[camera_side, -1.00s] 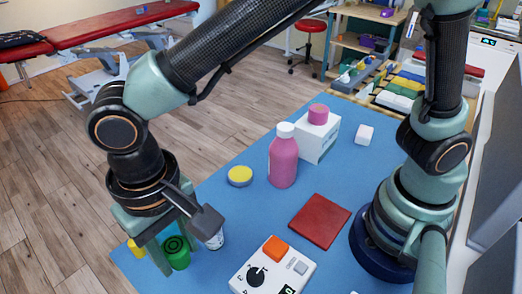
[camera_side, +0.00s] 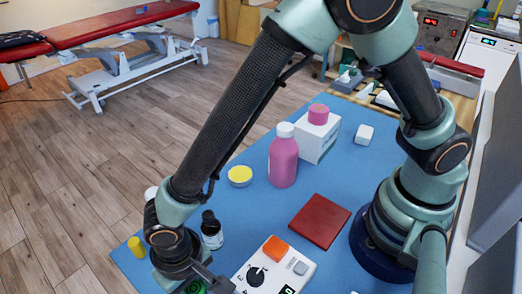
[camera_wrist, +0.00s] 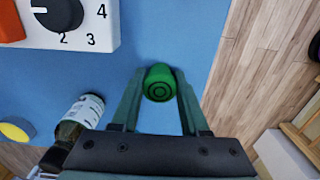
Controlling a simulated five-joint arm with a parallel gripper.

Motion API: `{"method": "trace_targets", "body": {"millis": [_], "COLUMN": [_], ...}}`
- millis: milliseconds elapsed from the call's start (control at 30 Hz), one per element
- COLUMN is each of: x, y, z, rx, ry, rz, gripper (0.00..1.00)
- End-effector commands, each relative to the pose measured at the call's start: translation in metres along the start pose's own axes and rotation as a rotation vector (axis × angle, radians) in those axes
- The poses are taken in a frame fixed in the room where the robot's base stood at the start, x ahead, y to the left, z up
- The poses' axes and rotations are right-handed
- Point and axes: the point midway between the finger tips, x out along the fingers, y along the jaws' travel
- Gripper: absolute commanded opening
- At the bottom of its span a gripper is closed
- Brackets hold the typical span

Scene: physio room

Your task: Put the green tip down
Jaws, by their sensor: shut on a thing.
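In the side view the green tip (camera_side: 195,287) shows only in part at the bottom edge, beneath my wrist, and the fingers are mostly hidden or cut off. The blue mat (camera_wrist: 130,60) lies behind the tip in the wrist view; I cannot tell whether the tip touches it.
A dark dropper bottle (camera_side: 212,232) stands close beside my gripper, near a white control box (camera_side: 262,272). A yellow cylinder (camera_side: 136,246) stands at the mat's left edge. A pink bottle (camera_side: 283,160), a yellow-topped disc (camera_side: 240,175) and a red pad (camera_side: 320,221) are further off.

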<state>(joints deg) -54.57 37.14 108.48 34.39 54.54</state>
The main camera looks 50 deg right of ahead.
Motion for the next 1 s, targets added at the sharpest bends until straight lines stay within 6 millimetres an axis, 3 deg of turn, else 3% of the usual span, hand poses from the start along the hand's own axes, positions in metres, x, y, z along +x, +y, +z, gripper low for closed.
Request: {"method": "trace_targets", "body": {"millis": [300, 333, 400, 767, 1000], "x": [0.003, 0.003, 0.003, 0.0, -0.03], "y": [0.0, 0.0, 0.0, 0.0, -0.001], "z": [0.0, 0.0, 0.0, 0.0, -0.001], "rx": [0.0, 0.0, 0.0, 0.0, 0.0], "ry": [0.0, 0.0, 0.0, 0.0, 0.003], "rz": [0.0, 0.0, 0.0, 0.0, -0.004], "gripper": [0.0, 0.48, 0.74, 0.74, 0.74]}}
